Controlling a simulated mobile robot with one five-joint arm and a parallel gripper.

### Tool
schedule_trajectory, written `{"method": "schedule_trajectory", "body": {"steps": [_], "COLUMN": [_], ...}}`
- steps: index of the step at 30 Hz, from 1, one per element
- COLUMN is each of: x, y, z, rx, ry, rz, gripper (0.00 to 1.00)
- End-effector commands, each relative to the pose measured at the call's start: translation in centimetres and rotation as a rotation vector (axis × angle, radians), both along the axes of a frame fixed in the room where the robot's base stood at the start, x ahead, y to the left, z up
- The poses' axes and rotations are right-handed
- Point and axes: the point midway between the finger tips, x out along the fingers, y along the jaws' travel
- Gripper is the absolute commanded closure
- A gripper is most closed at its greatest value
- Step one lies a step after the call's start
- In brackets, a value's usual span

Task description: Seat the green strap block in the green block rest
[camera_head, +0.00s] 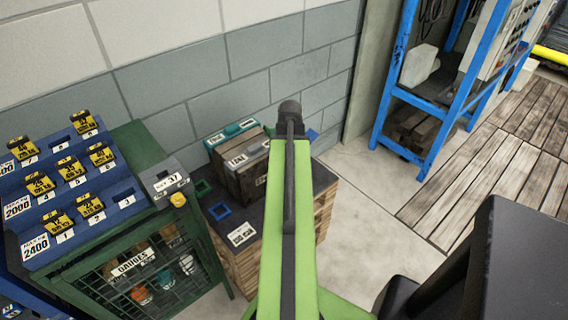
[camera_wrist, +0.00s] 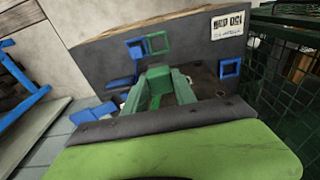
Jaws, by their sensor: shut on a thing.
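The green strap block (camera_wrist: 159,76) shows in the middle of the wrist view, held at the end of my gripper (camera_wrist: 160,92). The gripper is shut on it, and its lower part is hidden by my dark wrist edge. A small square green frame, which looks like the green block rest (camera_wrist: 157,42), lies on the dark top beyond the block, apart from it. My arm hides the gripper and the block in that view.
Blue frames (camera_wrist: 137,49) (camera_wrist: 230,68) lie on the same dark top, one beside the green frame. Wooden boxes (camera_head: 241,165) and a teal case (camera_head: 230,133) stand at its back. A green mesh cabinet (camera_head: 145,275) is at left, and a blue rack (camera_head: 440,100) is at right.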

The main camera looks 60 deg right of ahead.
Motion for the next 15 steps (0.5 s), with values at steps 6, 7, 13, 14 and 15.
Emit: {"method": "schedule_trajectory", "body": {"steps": [6, 7, 13, 14, 15], "x": [0.0, 0.0, 0.0, 0.0, 0.0], "y": [0.0, 0.0, 0.0, 0.0, 0.0], "z": [-2.6, -2.8, -4.7, -4.9, -5.3], "rx": [0.000, 0.000, 0.000, 0.000, 0.000], "ry": [0.000, 0.000, 0.000, 0.000, 0.000], "rz": [0.000, 0.000, 0.000, 0.000, 0.000], "gripper": [1.00, 1.00, 1.00, 1.00, 1.00]}}
